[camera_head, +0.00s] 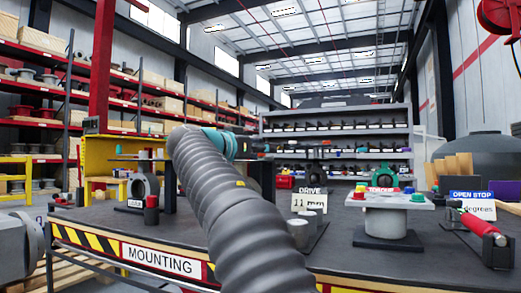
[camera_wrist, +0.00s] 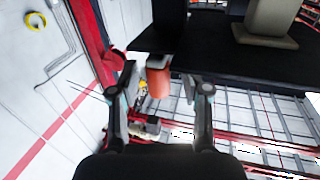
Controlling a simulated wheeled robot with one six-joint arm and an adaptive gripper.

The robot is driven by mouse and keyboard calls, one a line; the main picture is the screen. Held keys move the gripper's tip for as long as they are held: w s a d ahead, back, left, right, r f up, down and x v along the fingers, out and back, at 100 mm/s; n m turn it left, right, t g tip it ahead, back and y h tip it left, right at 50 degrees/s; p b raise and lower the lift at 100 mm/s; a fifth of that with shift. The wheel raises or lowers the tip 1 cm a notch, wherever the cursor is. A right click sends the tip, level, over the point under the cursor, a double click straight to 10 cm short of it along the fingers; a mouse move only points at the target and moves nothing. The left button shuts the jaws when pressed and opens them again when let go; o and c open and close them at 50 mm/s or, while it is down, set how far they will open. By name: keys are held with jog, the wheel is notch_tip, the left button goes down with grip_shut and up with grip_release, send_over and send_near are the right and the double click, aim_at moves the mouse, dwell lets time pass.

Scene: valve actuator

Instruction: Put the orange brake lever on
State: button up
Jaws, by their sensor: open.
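My gripper (camera_wrist: 165,88) is open in the wrist view, its two dark fingers spread apart. An orange-red cylinder (camera_wrist: 158,83) with a pale collar shows between the fingertips, with gaps on both sides. I cannot tell its depth or whether it is the brake lever. In the head view my grey arm crosses the middle and hides part of the bench; the gripper's fingers are not clear there. A red-handled bar (camera_head: 484,230) lies at the right bench edge. A dark upright piece with a red top (camera_head: 151,202) stands at the left. Neither is clearly the orange lever.
A grey flanged unit (camera_head: 386,216) with coloured caps stands on the right of the dark bench (camera_head: 340,262). A drive sign (camera_head: 309,201) stands mid-bench, and a green-grey valve body (camera_head: 376,168) behind. A yellow frame (camera_head: 97,155) stands at left.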

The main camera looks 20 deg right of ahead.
jog(key=v, duration=1.2)
